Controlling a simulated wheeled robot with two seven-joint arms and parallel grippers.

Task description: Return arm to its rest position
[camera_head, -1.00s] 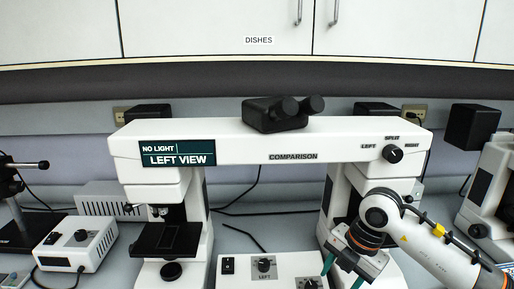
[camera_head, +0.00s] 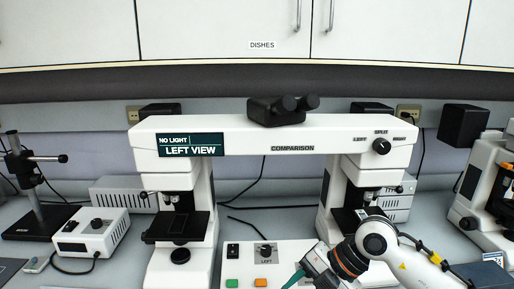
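My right arm comes in from the lower right. Its gripper (camera_head: 296,280) is low in the picture, over the right part of the white control box (camera_head: 230,261). One teal finger shows clearly and the rest is cut off by the bottom edge, so its opening is hidden. I see nothing held in it. The white comparison microscope (camera_head: 245,134) stands behind, with its display (camera_head: 191,145) reading "NO LIGHT" and "LEFT VIEW". My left arm and gripper are not in view.
A white lamp box (camera_head: 92,232) and a black stand (camera_head: 38,215) are at the left. Another white instrument (camera_head: 483,196) stands at the right. My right forearm passes in front of the microscope's right base. Cabinets (camera_head: 230,35) hang above the bench.

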